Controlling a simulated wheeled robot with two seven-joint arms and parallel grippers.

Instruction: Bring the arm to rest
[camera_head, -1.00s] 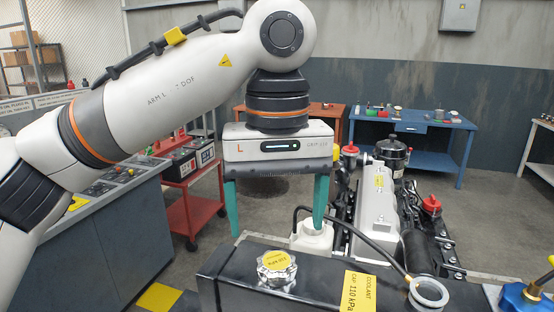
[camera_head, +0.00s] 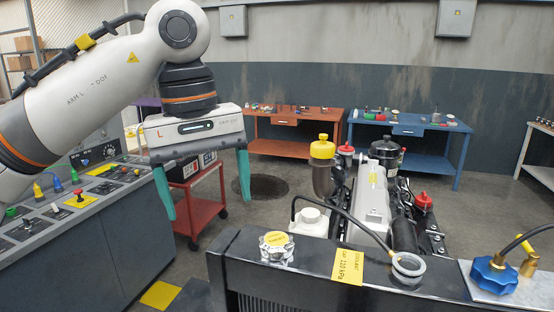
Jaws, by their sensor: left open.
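My left arm comes in from the left. My left gripper (camera_head: 209,207), with two green fingers, is open and empty. It hangs in the air to the left of the engine, in front of the red cart in the picture. The silver radiator cap (camera_head: 276,248) sits on the black radiator top (camera_head: 320,262), to the right of and below the gripper, apart from it. My right gripper does not show.
A control console (camera_head: 105,210) with knobs stands at left, below my arm. A red cart (camera_head: 205,200) with batteries is behind the gripper. The engine (camera_head: 372,200), with a yellow-capped filter (camera_head: 321,160), is at right. Blue (camera_head: 420,130) and orange (camera_head: 285,146) workbenches stand behind.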

